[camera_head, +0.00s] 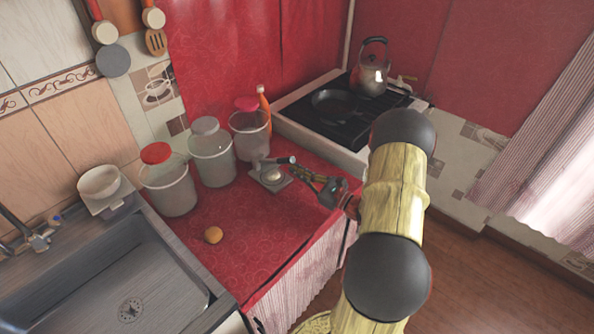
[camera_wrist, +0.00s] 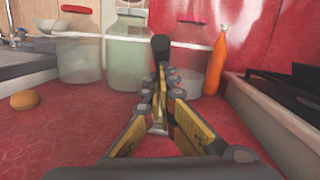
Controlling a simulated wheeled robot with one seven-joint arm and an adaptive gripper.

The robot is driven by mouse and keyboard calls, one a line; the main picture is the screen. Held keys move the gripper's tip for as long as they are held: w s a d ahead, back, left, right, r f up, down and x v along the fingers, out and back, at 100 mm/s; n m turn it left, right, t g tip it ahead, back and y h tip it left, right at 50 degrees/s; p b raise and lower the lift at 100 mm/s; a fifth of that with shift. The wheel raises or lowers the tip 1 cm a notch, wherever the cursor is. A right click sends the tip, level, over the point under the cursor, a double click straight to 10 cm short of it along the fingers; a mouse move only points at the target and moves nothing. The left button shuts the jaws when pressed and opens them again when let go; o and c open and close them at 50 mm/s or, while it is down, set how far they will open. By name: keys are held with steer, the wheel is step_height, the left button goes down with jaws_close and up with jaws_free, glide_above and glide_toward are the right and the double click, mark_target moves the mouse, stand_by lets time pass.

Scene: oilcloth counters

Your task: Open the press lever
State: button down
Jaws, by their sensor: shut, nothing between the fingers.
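The press (camera_head: 271,179) is a small grey device on the red counter, in front of the lidded jars. Its lever ends in a dark grip (camera_head: 287,160) that points right, toward my gripper. In the wrist view the dark round end of the lever (camera_wrist: 160,44) shows straight ahead, just above my fingertips. My gripper (camera_head: 296,171) is shut and empty, at the right side of the press near the lever's end. It also shows in the wrist view (camera_wrist: 161,78). My fingers hide most of the press there, and I cannot tell whether they touch the lever.
Jars with a red lid (camera_head: 168,184), a grey lid (camera_head: 212,155) and a pink lid (camera_head: 250,134) stand behind, with an orange bottle (camera_head: 264,108). The stove (camera_head: 318,124) is at right, with a kettle (camera_head: 373,76). A round orange-brown item (camera_head: 213,235) lies front left.

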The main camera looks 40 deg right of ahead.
steer(key=shift+r, duration=0.25)
steer(key=w+r+g+p, duration=0.1)
steer(key=r+p, duration=0.1)
steer(key=p, duration=0.3)
steer(key=w+r+g+p, duration=0.2)
steer(key=r+p, duration=0.1)
steer(key=p, duration=0.2)
steer(key=w+r+g+h+p, duration=0.1)
steer(key=w+r+g+p, duration=0.1)
steer(key=p, duration=0.3)
steer(key=shift+w+a+r+m, duration=0.15)
steer(key=shift+r+m, duration=0.15)
steer(key=shift+r, duration=0.45)
steer(key=shift+w+r+g+p, duration=0.45)
steer(key=shift+w+g+p, duration=0.15)
steer(key=shift+p, duration=0.1)
steer(key=shift+w+r+p, duration=0.2)
steer(key=shift+w+r, duration=0.05)
steer(key=shift+w, duration=0.25)
steer(key=shift+w+r+p, duration=0.2)
steer(key=shift+w, duration=0.25)
steer(key=shift+f, duration=0.1)
